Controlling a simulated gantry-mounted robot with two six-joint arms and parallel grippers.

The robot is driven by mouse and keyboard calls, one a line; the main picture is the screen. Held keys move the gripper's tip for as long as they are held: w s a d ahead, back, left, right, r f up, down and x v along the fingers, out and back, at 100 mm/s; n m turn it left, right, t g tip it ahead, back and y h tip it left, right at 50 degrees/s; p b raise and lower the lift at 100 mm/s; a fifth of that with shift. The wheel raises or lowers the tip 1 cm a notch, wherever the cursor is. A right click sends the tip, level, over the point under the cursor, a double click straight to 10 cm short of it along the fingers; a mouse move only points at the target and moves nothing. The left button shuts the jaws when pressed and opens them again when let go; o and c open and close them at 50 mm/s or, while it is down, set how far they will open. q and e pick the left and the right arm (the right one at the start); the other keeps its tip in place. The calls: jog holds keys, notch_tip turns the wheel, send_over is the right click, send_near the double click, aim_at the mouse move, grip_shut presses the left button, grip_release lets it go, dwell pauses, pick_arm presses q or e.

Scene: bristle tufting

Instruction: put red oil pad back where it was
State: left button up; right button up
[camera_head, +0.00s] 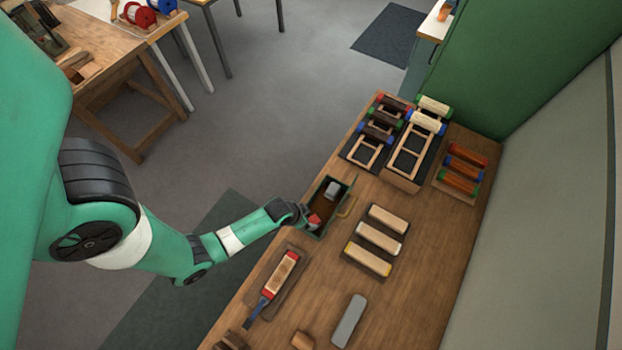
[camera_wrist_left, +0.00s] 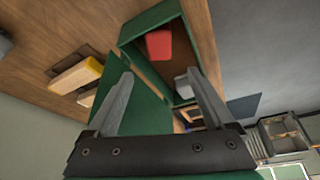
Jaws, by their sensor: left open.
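The red oil pad (camera_wrist_left: 158,44) lies inside an open green box (camera_wrist_left: 127,34), near one end of it. In the head view, a bit of the red pad (camera_head: 313,220) shows at the near end of the green box (camera_head: 343,183), beside my gripper. A grey block (camera_head: 332,190) is at the box's other end, and it also shows in the wrist view (camera_wrist_left: 182,87), partly behind a finger. My left gripper (camera_wrist_left: 158,77) is open, with nothing between its fingers. It is over the box, and the pad is beyond the fingertips. My right gripper is not in view.
A brush with a red-ended head (camera_head: 282,272) lies on a tray nearer on the table. Several pale blocks (camera_head: 378,238) lie right of the box. Wooden racks (camera_head: 410,152) stand behind it. A grey bar (camera_head: 349,320) lies in front. Bare tabletop (camera_head: 425,260) shows at right.

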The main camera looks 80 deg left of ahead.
pick_arm(q)
jog(key=p+v, duration=0.4)
jog(key=v, duration=0.3)
jog(key=shift+p, duration=0.35)
